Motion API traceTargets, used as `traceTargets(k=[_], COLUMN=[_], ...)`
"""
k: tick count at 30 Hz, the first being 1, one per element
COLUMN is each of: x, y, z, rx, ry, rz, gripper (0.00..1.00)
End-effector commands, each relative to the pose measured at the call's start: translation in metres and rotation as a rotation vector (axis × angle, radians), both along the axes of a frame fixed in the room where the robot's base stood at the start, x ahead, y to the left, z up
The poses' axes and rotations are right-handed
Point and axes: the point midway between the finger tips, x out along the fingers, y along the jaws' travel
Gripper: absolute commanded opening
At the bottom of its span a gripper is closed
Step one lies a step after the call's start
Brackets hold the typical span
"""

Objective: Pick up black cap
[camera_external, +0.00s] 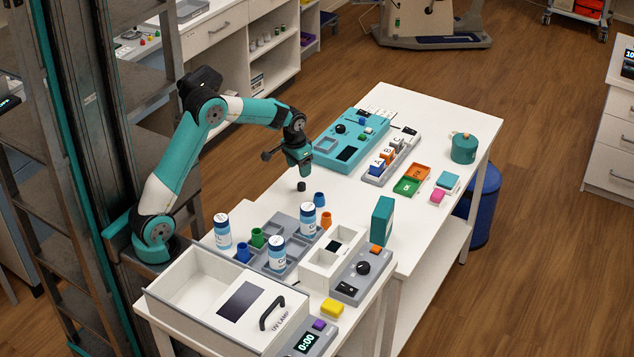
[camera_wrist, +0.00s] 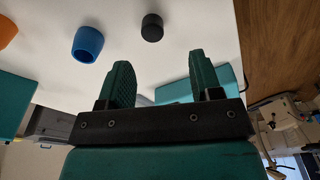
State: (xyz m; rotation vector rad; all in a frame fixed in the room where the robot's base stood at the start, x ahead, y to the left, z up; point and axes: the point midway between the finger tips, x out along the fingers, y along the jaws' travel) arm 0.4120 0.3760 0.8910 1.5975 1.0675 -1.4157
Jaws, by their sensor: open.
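The small black cap (camera_external: 301,186) stands on the white table, just below my gripper (camera_external: 301,168) in the external view. In the wrist view the black cap (camera_wrist: 152,27) lies beyond the fingertips, roughly centred between the two green fingers. My gripper (camera_wrist: 160,60) is open and empty, with a clear gap between its fingers. It is apart from the cap and above the table.
A blue cap (camera_external: 319,199) stands close to the black cap, and it shows in the wrist view (camera_wrist: 88,43). An orange cap (camera_external: 326,219) is nearby. A grey rack (camera_external: 254,261) with bottles and a teal box (camera_external: 382,220) stand in front. A teal device (camera_external: 352,140) is behind.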

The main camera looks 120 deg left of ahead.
Motion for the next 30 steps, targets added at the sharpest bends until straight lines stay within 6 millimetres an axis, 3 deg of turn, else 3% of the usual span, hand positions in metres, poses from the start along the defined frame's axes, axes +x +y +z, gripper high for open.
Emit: traceTargets(k=[7,15,24,26,30], x=[0.002,0.008,0.008,0.008,0.008], y=[-0.001,-0.003,-0.002,-0.002,-0.002], z=[-0.02,-0.058,-0.063,-0.063,-0.063], rx=[-0.003,-0.002,0.0,0.0,0.0], ry=[0.001,0.001,0.0,0.0,0.0], rz=[-0.001,-0.001,0.0,0.0,0.0], gripper=[0.59,0.59,0.59,0.47,0.15])
